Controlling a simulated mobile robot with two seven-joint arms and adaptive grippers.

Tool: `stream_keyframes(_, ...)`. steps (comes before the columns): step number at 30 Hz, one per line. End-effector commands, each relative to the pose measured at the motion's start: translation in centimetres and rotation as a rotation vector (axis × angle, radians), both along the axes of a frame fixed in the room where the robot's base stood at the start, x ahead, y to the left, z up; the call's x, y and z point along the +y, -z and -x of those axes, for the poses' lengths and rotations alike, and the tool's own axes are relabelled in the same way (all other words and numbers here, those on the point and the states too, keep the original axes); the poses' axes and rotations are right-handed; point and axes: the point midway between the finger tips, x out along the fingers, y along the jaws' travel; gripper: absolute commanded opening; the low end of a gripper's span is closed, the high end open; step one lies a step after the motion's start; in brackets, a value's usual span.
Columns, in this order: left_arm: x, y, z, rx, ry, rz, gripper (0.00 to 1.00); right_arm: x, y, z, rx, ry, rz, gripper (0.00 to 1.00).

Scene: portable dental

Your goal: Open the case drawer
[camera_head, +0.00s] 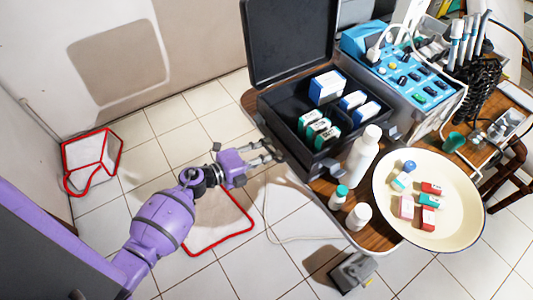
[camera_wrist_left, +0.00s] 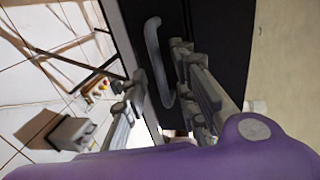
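The black case (camera_head: 280,125) stands on the wooden table with its lid (camera_head: 290,40) raised. Its dark front panel (camera_wrist_left: 225,45) fills the upper middle of the left wrist view and looks closed. A curved grey handle (camera_wrist_left: 154,45) is on that panel. My left gripper (camera_head: 272,151) is at the case's front-left side. In the left wrist view my left gripper (camera_wrist_left: 158,75) is open, with the handle between its two fingers. I cannot tell whether a finger touches the handle. In the head view the handle is not clearly seen. My right gripper is not in view.
Small boxes (camera_head: 327,86) sit in the case. White bottles (camera_head: 364,150) and a cream basin (camera_head: 455,215) stand to its right, near a blue control unit (camera_head: 400,65). A grey pedal (camera_head: 352,272) and a red-edged bag (camera_head: 90,160) are on the floor. Tiles left of the case are mostly clear.

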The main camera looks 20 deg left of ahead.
Motion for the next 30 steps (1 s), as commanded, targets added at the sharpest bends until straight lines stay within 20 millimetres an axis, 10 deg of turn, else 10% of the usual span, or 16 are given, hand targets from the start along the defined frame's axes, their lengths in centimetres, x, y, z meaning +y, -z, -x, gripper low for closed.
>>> stream_keyframes(5,0.0,0.0,0.0,0.0,0.0,0.0,0.27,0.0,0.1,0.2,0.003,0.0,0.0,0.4)
stream_keyframes(12,0.0,0.0,0.0,0.0,0.0,0.0,0.0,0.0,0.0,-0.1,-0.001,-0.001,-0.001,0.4)
stream_keyframes(30,1.3,0.2,1.6,0.003,-0.001,-0.005,0.0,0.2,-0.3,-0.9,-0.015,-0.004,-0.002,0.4)
